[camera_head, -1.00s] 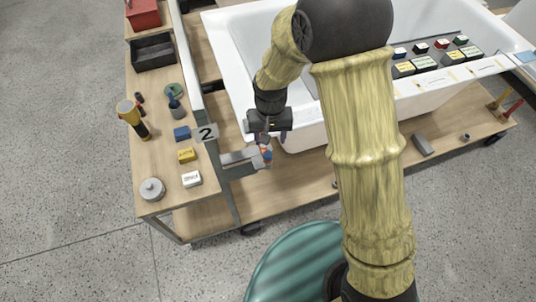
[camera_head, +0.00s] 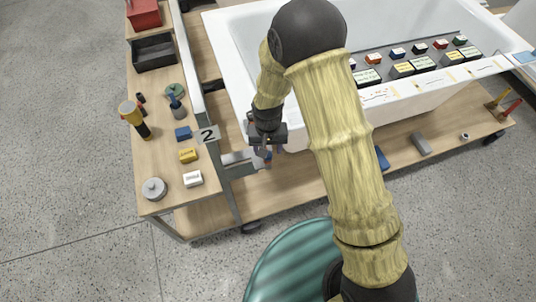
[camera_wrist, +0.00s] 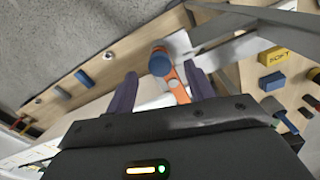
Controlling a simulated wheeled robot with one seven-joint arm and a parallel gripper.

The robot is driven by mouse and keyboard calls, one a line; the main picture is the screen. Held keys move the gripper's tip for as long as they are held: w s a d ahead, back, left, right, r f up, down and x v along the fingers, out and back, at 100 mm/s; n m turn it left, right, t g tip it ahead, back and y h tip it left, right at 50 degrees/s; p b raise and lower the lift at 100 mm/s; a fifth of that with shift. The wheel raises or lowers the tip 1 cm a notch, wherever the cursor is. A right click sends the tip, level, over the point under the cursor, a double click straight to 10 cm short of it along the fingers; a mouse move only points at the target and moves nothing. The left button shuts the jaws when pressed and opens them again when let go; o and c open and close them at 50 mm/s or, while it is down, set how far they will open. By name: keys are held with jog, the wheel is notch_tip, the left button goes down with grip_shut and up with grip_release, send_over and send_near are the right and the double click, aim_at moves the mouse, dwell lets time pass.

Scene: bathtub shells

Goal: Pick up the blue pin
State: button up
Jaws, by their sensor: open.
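A round blue-topped piece, seemingly the blue pin (camera_wrist: 160,63), sits at the end of an orange strip (camera_wrist: 178,88) in the wrist view. It lies between and slightly beyond the dark purple fingers of my gripper (camera_wrist: 161,73), which are apart with nothing visibly clamped. In the head view my gripper (camera_head: 265,149) points down above a grey bracket (camera_head: 238,158) beside the bench. There the fingers mostly hide the pin; only a bit of blue shows. I cannot tell whether the fingers touch it.
A bench with a "2" label (camera_head: 206,134) holds a blue block (camera_head: 183,133), a yellow block (camera_head: 187,155), a white block (camera_head: 192,178) and a yellow-black tool (camera_head: 133,117). The white bathtub (camera_head: 240,62) stands close behind my gripper. A blue bar (camera_head: 382,158) lies on the lower shelf.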

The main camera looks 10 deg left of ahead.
aim_at(268, 160)
jog(key=shift+f, duration=1.2)
jog(key=c, duration=1.1)
